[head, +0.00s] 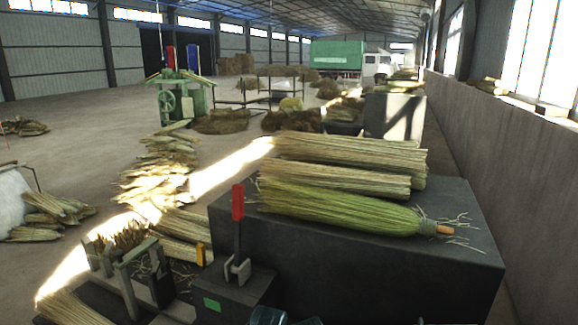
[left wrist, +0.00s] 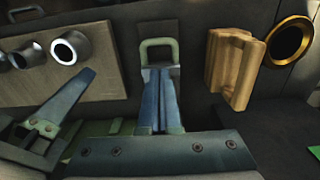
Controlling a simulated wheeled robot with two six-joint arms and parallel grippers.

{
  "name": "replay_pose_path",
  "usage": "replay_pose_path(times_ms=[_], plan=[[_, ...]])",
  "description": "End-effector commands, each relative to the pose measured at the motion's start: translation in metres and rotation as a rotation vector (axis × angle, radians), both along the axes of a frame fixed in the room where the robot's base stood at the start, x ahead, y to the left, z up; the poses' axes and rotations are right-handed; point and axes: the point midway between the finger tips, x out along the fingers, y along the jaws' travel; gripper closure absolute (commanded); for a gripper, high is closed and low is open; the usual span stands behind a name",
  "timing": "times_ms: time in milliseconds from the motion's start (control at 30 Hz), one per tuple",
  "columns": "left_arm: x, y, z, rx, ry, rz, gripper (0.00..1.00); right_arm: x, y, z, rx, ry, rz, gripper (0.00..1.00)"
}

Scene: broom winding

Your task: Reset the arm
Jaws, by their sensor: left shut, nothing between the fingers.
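My left gripper (left wrist: 160,80) shows in the left wrist view as two blue-grey fingers side by side, closed with nothing between them. Their tips lie by a pale green loop handle (left wrist: 160,48), and I cannot tell whether they touch it. A bluish part of my own arm shows at the bottom edge of the head view; no gripper can be made out there. An upright lever with a red grip (head: 238,203) stands on the dark machine. A green-bristled broom head (head: 340,208) with a bound neck lies on the black table. My right gripper is out of view.
Straw bundles (head: 350,150) lie behind the broom on the black table (head: 440,270). A machine frame (head: 128,275) stands at lower left. In the left wrist view there are a wooden block (left wrist: 232,68), a brass ring (left wrist: 290,40) and metal tubes (left wrist: 70,47) close by.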

Motion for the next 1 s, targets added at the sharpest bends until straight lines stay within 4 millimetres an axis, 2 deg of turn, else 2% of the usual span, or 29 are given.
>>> replay_pose_path(times_ms=[300, 533, 1000], plan=[[-0.002, 0.000, 0.001, 0.003, 0.001, 0.001, 1.00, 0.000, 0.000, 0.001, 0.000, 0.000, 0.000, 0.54], [-0.040, 0.019, 0.003, 0.110, 0.021, 0.055, 1.00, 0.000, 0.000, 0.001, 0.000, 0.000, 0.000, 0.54], [-0.037, 0.019, 0.003, 0.111, 0.021, 0.059, 1.00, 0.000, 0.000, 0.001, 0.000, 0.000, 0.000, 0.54]])
